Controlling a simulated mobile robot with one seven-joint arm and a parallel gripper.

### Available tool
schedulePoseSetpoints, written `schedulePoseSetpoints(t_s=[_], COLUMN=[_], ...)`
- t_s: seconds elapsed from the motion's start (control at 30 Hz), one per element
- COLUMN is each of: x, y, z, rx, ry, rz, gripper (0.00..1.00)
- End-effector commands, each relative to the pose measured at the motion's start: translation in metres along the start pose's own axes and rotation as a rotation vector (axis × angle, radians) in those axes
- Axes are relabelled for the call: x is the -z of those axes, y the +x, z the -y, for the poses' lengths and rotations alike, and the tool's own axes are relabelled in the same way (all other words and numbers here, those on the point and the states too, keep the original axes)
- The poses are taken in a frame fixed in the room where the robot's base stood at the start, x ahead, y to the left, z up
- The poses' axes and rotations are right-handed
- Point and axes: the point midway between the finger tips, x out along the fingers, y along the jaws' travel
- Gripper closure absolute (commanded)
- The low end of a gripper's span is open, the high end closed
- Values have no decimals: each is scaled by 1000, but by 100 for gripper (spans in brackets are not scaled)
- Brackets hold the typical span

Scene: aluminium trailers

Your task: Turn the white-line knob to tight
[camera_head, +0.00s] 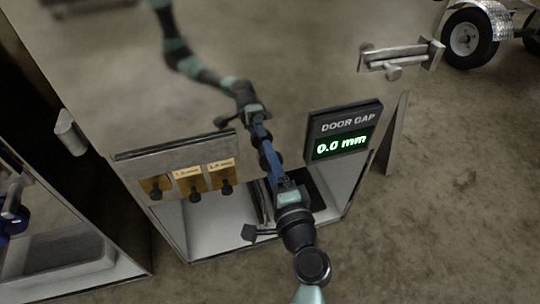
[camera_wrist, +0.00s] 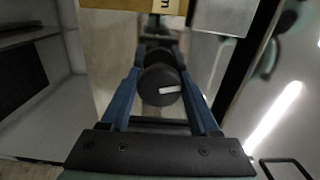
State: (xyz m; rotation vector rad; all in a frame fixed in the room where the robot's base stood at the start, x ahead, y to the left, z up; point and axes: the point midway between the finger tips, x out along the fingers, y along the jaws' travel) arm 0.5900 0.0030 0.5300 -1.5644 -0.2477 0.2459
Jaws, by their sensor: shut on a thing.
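The white-line knob (camera_wrist: 157,86) is a round black knob in the middle of the wrist view. Its white line (camera_wrist: 171,90) lies nearly level, right of the knob's centre. The two blue fingers of my gripper (camera_wrist: 160,62) stand on either side of the knob and are shut on it. In the head view my gripper (camera_head: 263,140) reaches to the shiny door panel, and the knob is hidden behind its fingers. A black display (camera_head: 341,130) right of my gripper reads "DOOR GAP 0.0 mm" in green and white.
Left of my gripper, a metal rail (camera_head: 172,146) carries several yellow tags (camera_head: 188,183) with black handles. A metal latch (camera_head: 401,57) sits at the upper right of the door, which mirrors my arm. A trailer wheel (camera_head: 468,38) stands behind on open floor.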

Motion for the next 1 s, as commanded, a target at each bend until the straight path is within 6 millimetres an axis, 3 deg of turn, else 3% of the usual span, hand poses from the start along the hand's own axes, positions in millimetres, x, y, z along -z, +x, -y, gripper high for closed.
schedulePoseSetpoints(t_s=[0.4, 1.0], x=[0, 0], y=[-1, 0], z=[0, -1], rx=[-2, -2], ry=[253, 316], rz=[-1, 0], gripper=[94, 93])
